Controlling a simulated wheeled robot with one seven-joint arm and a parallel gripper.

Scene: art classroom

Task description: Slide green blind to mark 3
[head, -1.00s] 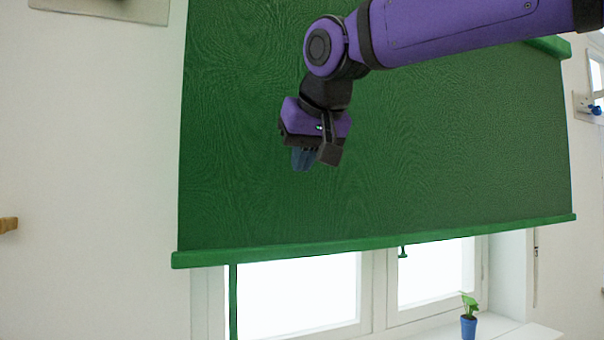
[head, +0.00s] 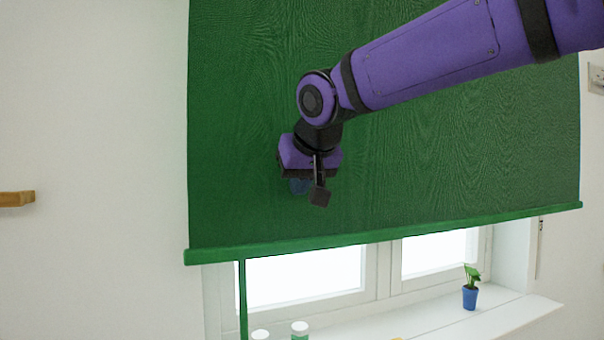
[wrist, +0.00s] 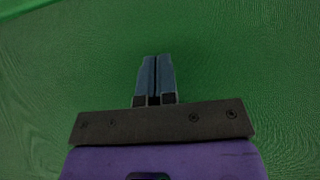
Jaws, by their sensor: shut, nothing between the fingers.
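The green blind (head: 450,160) hangs over the upper part of a window, with a green bar (head: 400,232) along its lower edge. A green strip (head: 243,300) runs down below the bar at the left. My gripper (head: 299,187) is in front of the blind, above the bar. In the wrist view the fingers of my gripper (wrist: 156,60) are together with nothing between them, and the blind (wrist: 250,60) fills the background. I cannot tell whether the fingertips touch the cloth. No numbered mark is readable.
Below the blind are the window panes (head: 305,278) and a white sill (head: 440,318). On the sill stand a blue pot with a plant (head: 470,297) and two white-topped jars (head: 299,330). A wooden handle-like piece (head: 16,199) is on the left wall.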

